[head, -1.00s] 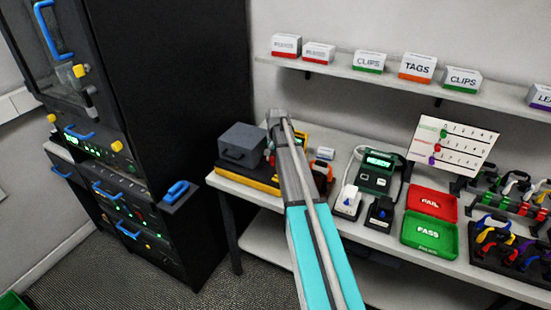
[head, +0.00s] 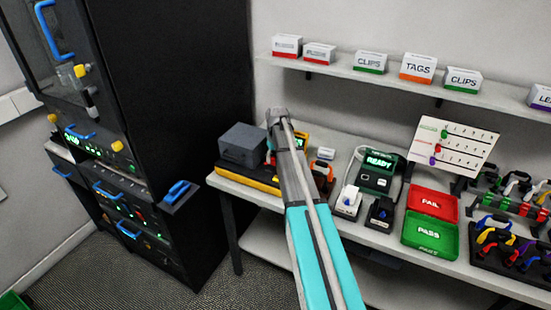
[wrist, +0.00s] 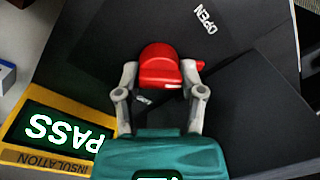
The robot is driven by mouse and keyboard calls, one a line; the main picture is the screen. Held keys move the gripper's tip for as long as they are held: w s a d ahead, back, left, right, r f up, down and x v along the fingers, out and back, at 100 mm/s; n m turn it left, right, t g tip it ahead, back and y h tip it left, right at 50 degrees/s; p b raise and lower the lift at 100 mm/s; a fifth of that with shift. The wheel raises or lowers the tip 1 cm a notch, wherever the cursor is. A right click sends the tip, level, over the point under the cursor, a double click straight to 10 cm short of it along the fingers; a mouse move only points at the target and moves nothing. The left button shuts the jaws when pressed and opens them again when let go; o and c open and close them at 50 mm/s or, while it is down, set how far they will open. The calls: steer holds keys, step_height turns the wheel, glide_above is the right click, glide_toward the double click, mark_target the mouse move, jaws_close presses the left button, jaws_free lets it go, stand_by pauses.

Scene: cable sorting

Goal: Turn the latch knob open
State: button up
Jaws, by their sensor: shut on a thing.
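The red latch knob (wrist: 160,62) sits in the upper middle of the wrist view, on a black panel (wrist: 105,40). White "OPEN" lettering (wrist: 203,19) is printed on the panel, up and to the right of the knob. My gripper (wrist: 160,78) has one grey finger on each side of the knob and is shut on it. The knob's small red side part points right in this view. In the head view my arm covers the knob and my gripper.
A yellow-framed insulation tester (wrist: 50,135) reading "PASS" is close at the left of the wrist view. In the head view a grey box (head: 242,143) is left of my arm. A READY device (head: 377,172) and red FAIL tray (head: 432,193) are right.

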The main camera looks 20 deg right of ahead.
steer(key=n, duration=0.5)
steer(key=shift+s+n, duration=0.1)
steer(key=shift+n, duration=0.2)
steer(key=n, duration=0.4)
steer(key=shift+n, duration=0.3)
steer(key=o, duration=1.1)
